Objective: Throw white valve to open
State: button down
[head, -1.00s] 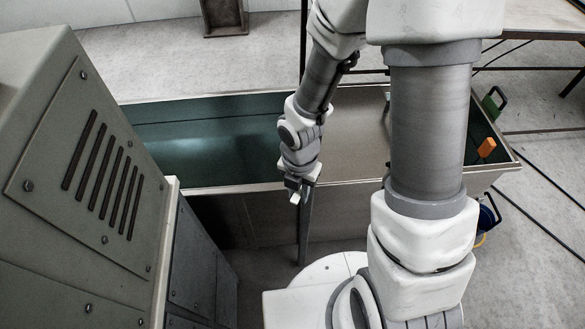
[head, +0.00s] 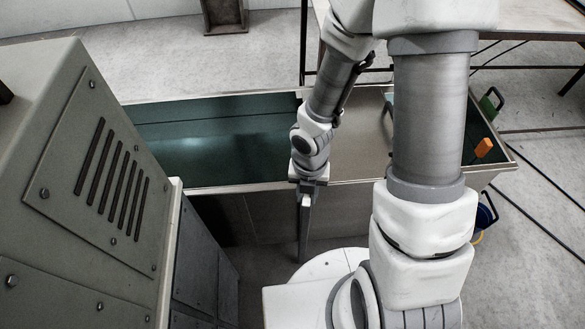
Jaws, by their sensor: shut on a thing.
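My gripper (head: 306,197) points down at the front rim of the long trough (head: 240,188). It is small in the head view and seen from behind and above. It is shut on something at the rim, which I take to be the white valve. A small pale piece shows at the gripper's tip, but I cannot tell finger from valve handle. The valve's body and the angle of its handle are hidden.
A large grey cabinet (head: 60,235) with a slotted panel stands close on the left. A green handle (head: 492,103) and an orange block (head: 483,148) are at the trough's right end. A blue bucket (head: 487,212) stands below that end. Cables cross the floor at right.

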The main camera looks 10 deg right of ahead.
jog(key=shift+d, duration=0.1)
jog(key=shift+d+r+n+p, duration=0.15)
jog(key=shift+d+n+p, duration=0.2)
jog(key=shift+n, duration=0.25)
jog(key=c, duration=1.2)
grip_release()
jog(key=o, duration=0.5)
jog(key=shift+o, duration=0.2)
notch_tip(320, 180, up, 17)
jog(key=p, duration=1.1)
jog(key=shift+r, duration=0.1)
